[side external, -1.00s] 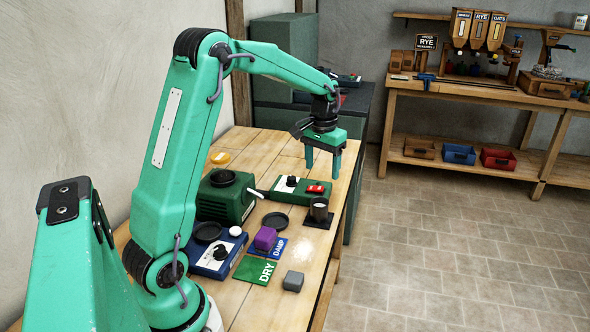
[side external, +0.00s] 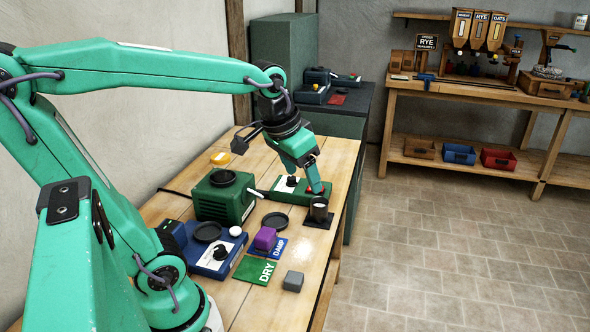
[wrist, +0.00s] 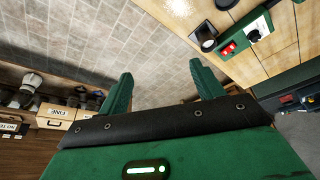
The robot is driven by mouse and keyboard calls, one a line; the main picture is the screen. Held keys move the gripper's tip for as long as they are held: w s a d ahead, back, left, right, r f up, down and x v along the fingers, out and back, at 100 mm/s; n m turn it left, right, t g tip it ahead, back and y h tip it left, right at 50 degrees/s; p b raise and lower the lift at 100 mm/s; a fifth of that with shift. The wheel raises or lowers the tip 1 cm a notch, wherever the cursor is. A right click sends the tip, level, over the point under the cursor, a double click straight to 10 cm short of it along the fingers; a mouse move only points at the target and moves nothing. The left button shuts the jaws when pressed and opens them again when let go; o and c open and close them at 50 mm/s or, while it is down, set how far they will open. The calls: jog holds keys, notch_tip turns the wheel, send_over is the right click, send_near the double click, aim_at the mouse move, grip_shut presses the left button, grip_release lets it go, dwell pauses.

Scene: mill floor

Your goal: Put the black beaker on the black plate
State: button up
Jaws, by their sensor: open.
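The black beaker (side external: 319,210), with pale contents at its top, stands upright on a small dark mat (side external: 309,223) near the table's right edge. It also shows at the upper right of the wrist view (wrist: 207,45), outside my fingers. A flat black plate (side external: 275,220) lies on the table left of the beaker; nothing is on it. Similar dark discs lie on the green box and the blue scale. My gripper (side external: 313,186) is open and empty, tilted, with its fingertips just above the beaker in the picture, in front of the green switch unit. The fingers (wrist: 161,73) show apart in the wrist view.
The green switch unit (side external: 280,190) has a red switch and stands behind the beaker. A green box (side external: 222,203), blue scale (side external: 215,258), purple block (side external: 265,239), grey block (side external: 293,281), and DRY (side external: 255,270) and DAMP (side external: 280,247) mats share the table.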

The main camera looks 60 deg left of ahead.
jog(key=s+d+f+m+t, duration=0.1)
jog(key=s+d, duration=0.2)
jog(key=s, duration=0.4)
jog(key=shift+d+f+t, duration=0.2)
jog(key=shift+f+t, duration=0.05)
jog(key=shift+t, duration=0.05)
